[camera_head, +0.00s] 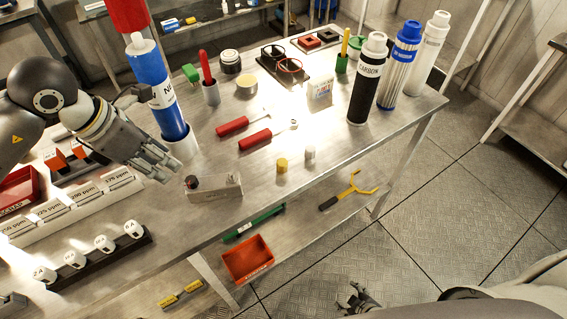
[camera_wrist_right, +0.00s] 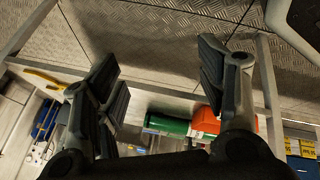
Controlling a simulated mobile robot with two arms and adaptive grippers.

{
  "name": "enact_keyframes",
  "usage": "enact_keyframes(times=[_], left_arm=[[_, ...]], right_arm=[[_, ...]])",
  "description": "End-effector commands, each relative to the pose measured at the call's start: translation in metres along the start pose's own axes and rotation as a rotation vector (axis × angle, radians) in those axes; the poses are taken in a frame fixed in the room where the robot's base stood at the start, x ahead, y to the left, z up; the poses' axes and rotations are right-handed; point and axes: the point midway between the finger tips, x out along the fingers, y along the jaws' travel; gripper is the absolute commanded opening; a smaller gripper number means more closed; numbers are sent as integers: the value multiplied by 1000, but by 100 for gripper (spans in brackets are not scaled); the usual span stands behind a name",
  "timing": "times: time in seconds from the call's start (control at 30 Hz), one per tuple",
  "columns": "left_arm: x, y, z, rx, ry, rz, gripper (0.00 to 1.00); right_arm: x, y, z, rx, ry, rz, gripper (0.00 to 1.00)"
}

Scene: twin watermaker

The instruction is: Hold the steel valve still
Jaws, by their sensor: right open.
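A grey steel block with a dark round knob (camera_head: 213,188), which looks like the steel valve, sits near the table's front edge in the head view. The left gripper appears apart from the block. My right gripper (camera_head: 358,299) is low over the floor, away from the table. In the right wrist view it is open and empty (camera_wrist_right: 160,80).
Two red-handled tools (camera_head: 247,130), a yellow cap (camera_head: 282,165) and tall filter cartridges (camera_head: 368,80) stand or lie on the table (camera_head: 335,135). A lower shelf holds an orange bin (camera_head: 248,259) and a yellow tool (camera_head: 350,190). Floor at right is clear.

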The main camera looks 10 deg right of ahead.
Motion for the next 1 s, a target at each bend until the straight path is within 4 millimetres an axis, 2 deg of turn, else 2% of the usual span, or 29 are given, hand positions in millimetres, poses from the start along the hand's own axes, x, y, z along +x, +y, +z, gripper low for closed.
enact_keyframes(times=[0.03, 0.2, 0.27, 0.4, 0.47, 0.6, 0.7, 0.87, 0.9, 0.93, 0.97, 1.0], left_arm=[[0, 0, 0, 0, 0, 0, 36], [0, 0, 0, 0, -1, -1, 36], [0, 0, 0, 0, -1, -1, 36], [0, 0, 0, 0, -1, -1, 36], [0, 0, 0, 0, -1, -1, 36], [0, 0, 0, 0, -1, -1, 36], [0, 0, 0, 0, -1, -1, 36], [0, 0, 0, 0, -1, -1, 36], [0, 0, 0, 0, -1, -1, 36], [0, 0, 0, 0, -1, -1, 36], [0, 0, 0, 0, -1, -1, 36], [0, 0, 0, 0, -1, -1, 36]], right_arm=[[-3, 22, -23, -87, 71, 34, 65], [-26, 77, -107, -397, 309, 148, 65], [-40, 90, -137, -510, 394, 193, 65], [-82, 108, -206, -775, 591, 302, 65], [-103, 110, -232, -888, 675, 350, 65], [-160, 104, -287, -1141, 874, 472, 65], [-205, 91, -318, -1313, 1019, 563, 65], [-282, 58, -351, -1564, 1261, 724, 65], [-300, 58, -372, -1644, 1313, 827, 65], [-313, 56, -384, -1707, 1351, 900, 65], [-327, 52, -395, -1770, 1390, 976, 65], [-330, 54, -400, -1830, 1400, 1010, 65]])
